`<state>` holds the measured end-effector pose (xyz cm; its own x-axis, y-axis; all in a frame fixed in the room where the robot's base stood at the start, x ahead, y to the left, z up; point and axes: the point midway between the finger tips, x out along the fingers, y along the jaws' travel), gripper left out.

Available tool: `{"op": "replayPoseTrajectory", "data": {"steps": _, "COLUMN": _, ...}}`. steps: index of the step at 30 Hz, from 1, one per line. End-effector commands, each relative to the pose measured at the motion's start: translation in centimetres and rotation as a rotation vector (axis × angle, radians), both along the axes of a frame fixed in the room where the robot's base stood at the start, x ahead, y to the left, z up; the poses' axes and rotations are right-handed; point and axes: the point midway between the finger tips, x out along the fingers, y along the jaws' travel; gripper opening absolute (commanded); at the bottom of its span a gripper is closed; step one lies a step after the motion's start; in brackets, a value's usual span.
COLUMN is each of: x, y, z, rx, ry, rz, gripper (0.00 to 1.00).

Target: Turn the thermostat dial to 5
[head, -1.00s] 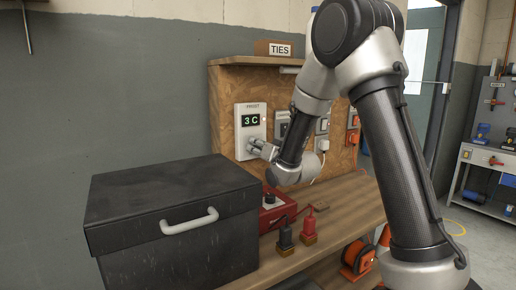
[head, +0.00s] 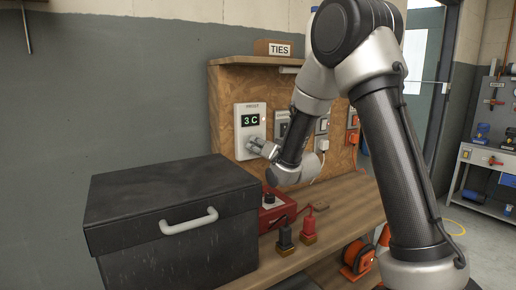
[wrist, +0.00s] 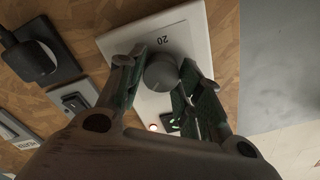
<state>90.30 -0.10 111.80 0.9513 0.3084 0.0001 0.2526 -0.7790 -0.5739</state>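The thermostat (head: 244,121) is a white box on the wooden board, with a green display reading "3 C". Its round grey dial (wrist: 162,72) shows in the wrist view, where the box appears upside down with a "20" label. My gripper (head: 259,146) is at the lower part of the box and hides the dial in the head view. In the wrist view my gripper (wrist: 165,64) has its fingers apart, one on each side of the dial. A narrow gap shows on the left side; contact on the right is unclear. The display is mostly hidden there.
Switches and a plug (wrist: 36,61) sit beside the thermostat on the board. A black chest (head: 170,215) stands in front at the left. A red box (head: 274,208) and battery clamps lie on the bench (head: 345,205). A "TIES" box (head: 273,48) is on the shelf above.

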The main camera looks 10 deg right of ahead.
Motion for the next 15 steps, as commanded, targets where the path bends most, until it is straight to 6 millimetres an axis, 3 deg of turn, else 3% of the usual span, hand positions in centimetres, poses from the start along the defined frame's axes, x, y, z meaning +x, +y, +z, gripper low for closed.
{"op": "replayPoseTrajectory", "data": {"steps": 2, "x": 0.0, "y": 0.0, "z": 0.0, "rx": 0.0, "ry": 0.0, "rz": 0.0, "gripper": 0.54}}
{"op": "replayPoseTrajectory", "data": {"steps": 11, "x": -0.1, "y": 0.0, "z": 0.0, "rx": -0.001, "ry": 0.0, "rz": 0.0, "gripper": 0.54}}
{"op": "replayPoseTrajectory", "data": {"steps": 15, "x": -1.1, "y": -0.4, "z": 0.0, "rx": -0.001, "ry": 0.0, "rz": 0.0, "gripper": 0.54}}
